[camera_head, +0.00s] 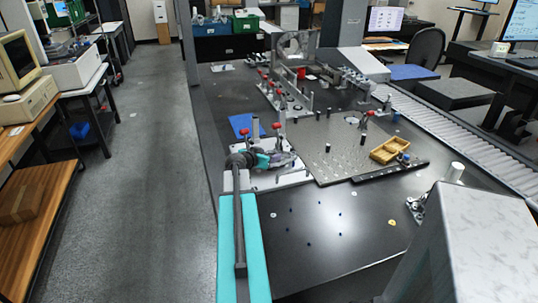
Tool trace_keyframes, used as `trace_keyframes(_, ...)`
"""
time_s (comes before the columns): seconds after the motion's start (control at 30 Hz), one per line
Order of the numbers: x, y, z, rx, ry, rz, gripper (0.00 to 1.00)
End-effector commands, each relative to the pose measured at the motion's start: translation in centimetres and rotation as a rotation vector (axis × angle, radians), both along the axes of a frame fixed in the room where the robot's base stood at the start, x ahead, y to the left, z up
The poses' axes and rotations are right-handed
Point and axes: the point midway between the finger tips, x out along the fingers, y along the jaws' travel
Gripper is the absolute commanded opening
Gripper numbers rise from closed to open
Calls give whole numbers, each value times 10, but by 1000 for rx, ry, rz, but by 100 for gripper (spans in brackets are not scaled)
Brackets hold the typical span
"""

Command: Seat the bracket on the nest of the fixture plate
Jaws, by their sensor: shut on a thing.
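My teal and grey arm reaches from the bottom of the head view to my gripper (277,160), which is over a light fixture plate (288,180) on the dark table. The gripper is shut on a small grey part, apparently the bracket (287,160). It is too small to make out its shape or tilt. Red-tipped clamps (277,128) stand at the plate's far side. The nest is hidden behind my gripper and the part. I cannot tell whether the part touches the plate or is held above it.
A perforated plate (325,160) with several pins lies just right, bearing a yellow wooden box (389,149). More red-tipped clamps (281,93) stand farther back. A blue mat (243,124) lies behind the fixture plate. The front table is mostly clear. A roller conveyor (455,143) runs along the right.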

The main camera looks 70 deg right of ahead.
Motion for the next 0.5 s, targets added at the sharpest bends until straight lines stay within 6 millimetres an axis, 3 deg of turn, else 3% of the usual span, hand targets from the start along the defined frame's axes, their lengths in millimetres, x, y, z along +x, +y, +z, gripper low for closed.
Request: trace_keyframes(0.5,-1,1,-7,2,0,-5,0)
